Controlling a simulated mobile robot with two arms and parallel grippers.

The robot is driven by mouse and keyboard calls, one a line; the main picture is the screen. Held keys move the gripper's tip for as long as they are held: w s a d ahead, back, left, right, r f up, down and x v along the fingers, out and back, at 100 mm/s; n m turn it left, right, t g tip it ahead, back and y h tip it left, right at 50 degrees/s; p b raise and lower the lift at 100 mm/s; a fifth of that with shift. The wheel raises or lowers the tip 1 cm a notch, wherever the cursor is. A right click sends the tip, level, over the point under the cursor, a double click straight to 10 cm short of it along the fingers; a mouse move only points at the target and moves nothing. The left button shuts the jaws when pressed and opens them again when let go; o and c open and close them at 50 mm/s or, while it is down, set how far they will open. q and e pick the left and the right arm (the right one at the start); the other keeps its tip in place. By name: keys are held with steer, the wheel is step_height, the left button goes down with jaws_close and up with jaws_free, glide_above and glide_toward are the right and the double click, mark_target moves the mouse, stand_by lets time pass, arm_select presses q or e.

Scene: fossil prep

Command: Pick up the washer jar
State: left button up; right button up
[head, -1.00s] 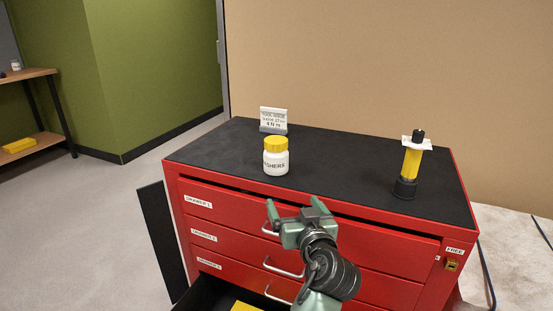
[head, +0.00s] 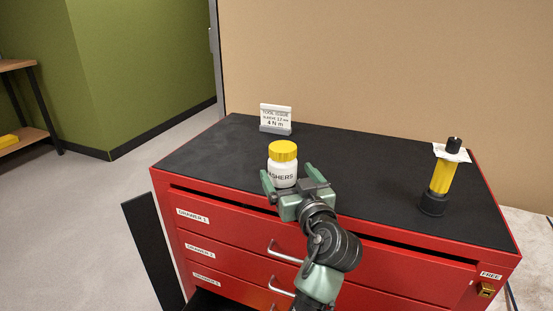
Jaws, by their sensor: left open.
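The washer jar (head: 283,171) is white with a yellow lid and a label of which "SHERS" can be read. It stands upright on the black top of the red drawer cabinet, near the front edge. My left gripper (head: 288,175) is open in front of the jar, with one finger to the left of it and one to the right. The gripper's body hides the jar's lower front. I cannot tell whether a finger touches the jar. My right gripper is not in view.
A small sign (head: 276,118) stands behind the jar. A yellow and black tool (head: 440,180) with a white tag stands upright at the right of the cabinet top (head: 360,160). The top is clear between them. A padlock (head: 486,290) hangs at the right front.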

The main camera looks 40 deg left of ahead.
arm_select(q)
steer(key=shift+r+x, duration=0.2)
steer(key=shift+x, duration=0.85)
steer(key=x, duration=0.5)
steer(key=shift+w+f, duration=0.1)
steer(key=shift+f, duration=0.3)
steer(key=c, duration=1.6)
